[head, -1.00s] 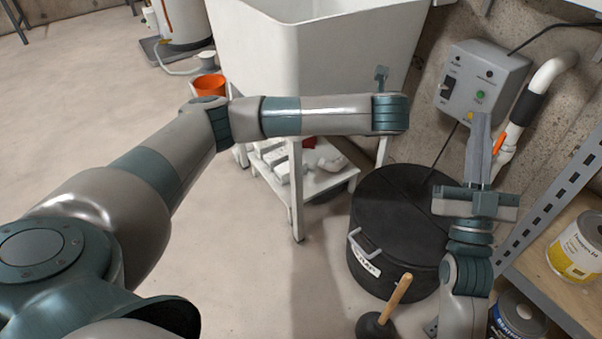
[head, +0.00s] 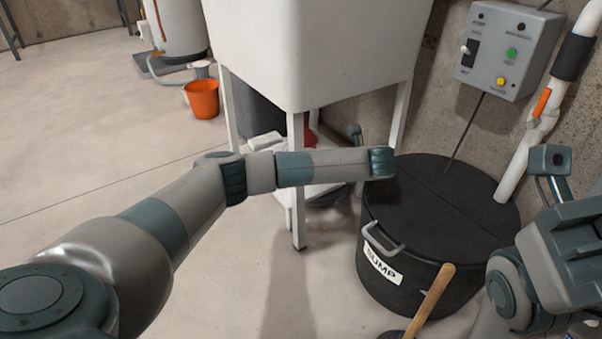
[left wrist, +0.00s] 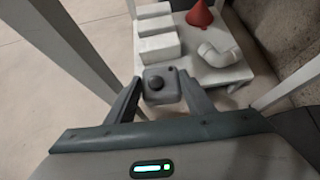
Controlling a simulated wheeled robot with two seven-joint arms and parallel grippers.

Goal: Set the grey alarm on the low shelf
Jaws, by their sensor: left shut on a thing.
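The grey alarm (left wrist: 161,86), a small box with a dark round button, is between the fingers of my left gripper (left wrist: 160,95) in the left wrist view. The gripper is shut on it. The white low shelf (left wrist: 232,73) lies beyond the alarm, under the sink; in that view the alarm overlaps its near edge. I cannot tell its height above the shelf. In the head view the shelf (head: 325,189) is partly behind my left arm, and the left fingers and alarm are hidden. My right gripper (head: 585,245) is at the right edge, partly cut off.
A black sump bin (head: 450,215), a plunger (head: 432,300) and a grey control box (head: 508,50) stand to the right.

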